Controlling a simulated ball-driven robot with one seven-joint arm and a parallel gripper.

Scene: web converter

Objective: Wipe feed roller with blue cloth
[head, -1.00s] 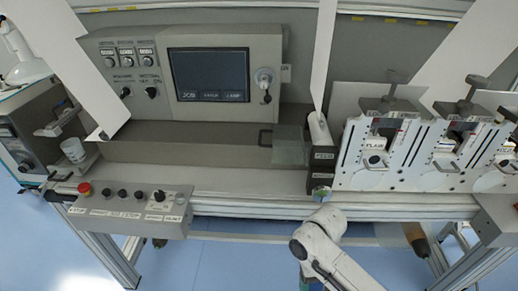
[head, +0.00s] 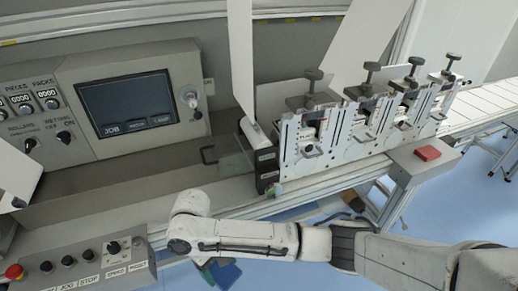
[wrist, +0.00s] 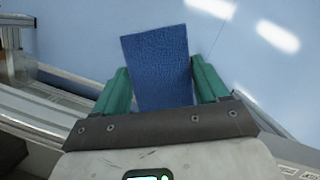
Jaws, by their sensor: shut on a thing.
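My gripper (wrist: 165,92) has two green fingers, shut on a dark blue cloth (wrist: 158,65) that stands out flat beyond the fingertips. In the head view the cloth (head: 228,273) shows as a small blue patch under my white arm, low in front of the machine. The feed roller (head: 257,136) appears as a pale cylinder at the foot of the hanging white web, above a black labelled block (head: 264,160). The gripper and cloth are apart from the roller, below and in front of it. Most of the gripper is hidden behind my arm in the head view.
A control box (head: 95,262) with a red button stands at lower left. Slitter-like units with knobs (head: 365,110) stand right of the roller. A rail (head: 300,197) runs along the machine's front edge. A red pad (head: 428,153) sits farther right. Open blue floor lies in front.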

